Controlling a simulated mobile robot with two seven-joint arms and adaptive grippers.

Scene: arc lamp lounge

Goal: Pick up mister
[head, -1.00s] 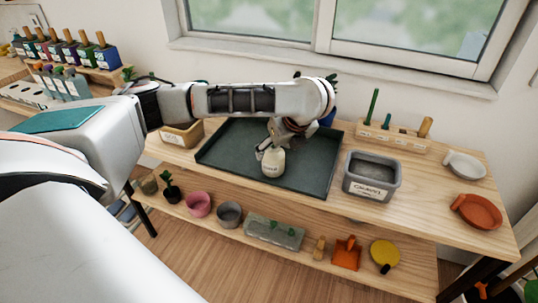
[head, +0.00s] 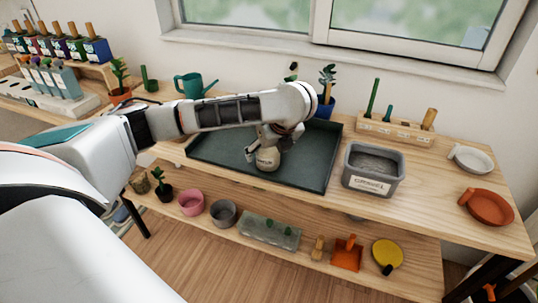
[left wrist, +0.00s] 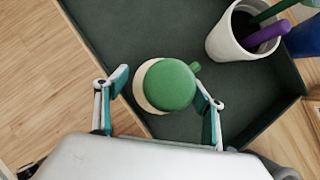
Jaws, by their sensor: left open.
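In the left wrist view the mister (left wrist: 168,86) is seen from above, with a round green top and a small green nozzle. My left gripper (head: 262,145) is over it from above, and its fingers partly hide its upper part in the head view. In the left wrist view my left gripper (left wrist: 163,84) is open, with one teal-padded finger on each side of the bottle. The right finger looks close to the top; contact cannot be told. My right gripper is not shown.
A white cup (left wrist: 226,42) with green and purple handles stands on the tray near the mister. A grey labelled bin (head: 373,184) is right of the tray. A teal watering can (head: 192,85) and a blue-potted plant (head: 326,105) stand behind my arm.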

